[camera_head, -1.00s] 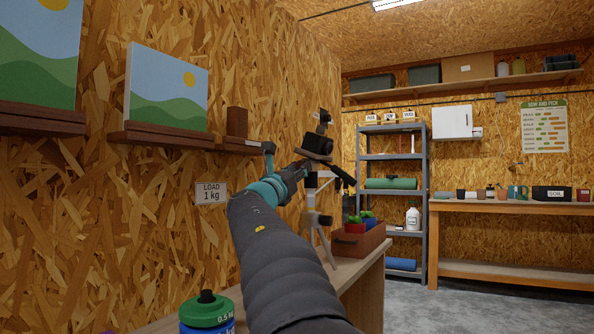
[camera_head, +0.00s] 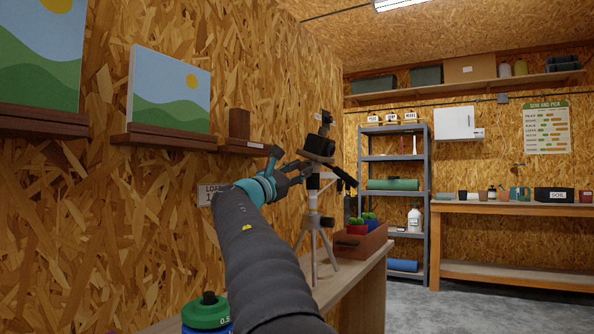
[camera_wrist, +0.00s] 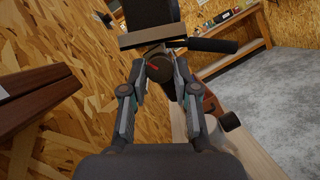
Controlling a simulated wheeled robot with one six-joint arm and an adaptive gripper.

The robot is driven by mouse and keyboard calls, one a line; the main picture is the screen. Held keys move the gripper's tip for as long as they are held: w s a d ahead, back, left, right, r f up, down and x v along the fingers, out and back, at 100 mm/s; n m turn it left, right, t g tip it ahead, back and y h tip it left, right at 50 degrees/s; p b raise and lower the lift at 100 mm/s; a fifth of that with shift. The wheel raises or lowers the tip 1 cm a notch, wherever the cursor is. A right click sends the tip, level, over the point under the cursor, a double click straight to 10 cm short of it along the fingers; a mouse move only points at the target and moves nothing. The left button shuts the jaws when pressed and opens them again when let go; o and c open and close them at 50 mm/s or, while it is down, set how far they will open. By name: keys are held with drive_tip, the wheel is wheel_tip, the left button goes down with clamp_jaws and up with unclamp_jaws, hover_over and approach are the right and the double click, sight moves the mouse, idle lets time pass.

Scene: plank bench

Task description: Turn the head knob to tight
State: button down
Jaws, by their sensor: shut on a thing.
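A grey tripod (camera_head: 313,222) stands upright on the wooden bench. It carries a dark head and a small black camera (camera_head: 325,118). A dark handle (camera_wrist: 213,46) sticks out to the right of the head. My gripper (camera_wrist: 160,74) has one finger on each side of the knob and is shut on it. In the head view my gripper (camera_head: 301,171) reaches the tripod head from the left; the knob is hidden there.
A planter box (camera_head: 361,242) with small plants stands behind the tripod on the bench (camera_head: 345,285). A green-capped bottle (camera_head: 207,312) stands near the front. Wall ledges (camera_head: 165,137) hold pictures on the left. A load sign (camera_head: 205,193) is partly covered by my arm.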

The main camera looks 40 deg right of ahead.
drive_tip(key=shift+s+r+m+g, duration=0.15)
drive_tip(key=shift+m+g, duration=0.45)
drive_tip(key=shift+m, duration=0.5)
drive_tip(key=c, duration=1.2)
unclamp_jaws()
drive_tip(key=shift+d, duration=0.1)
drive_tip(key=shift+o, duration=0.2)
drive_tip(key=shift+d+m, duration=0.15)
drive_tip(key=shift+m, duration=0.15)
drive_tip(key=shift+a, duration=0.25)
drive_tip(key=shift+a+f, duration=0.2)
drive_tip(key=shift+a, duration=0.05)
drive_tip(key=v, duration=1.1)
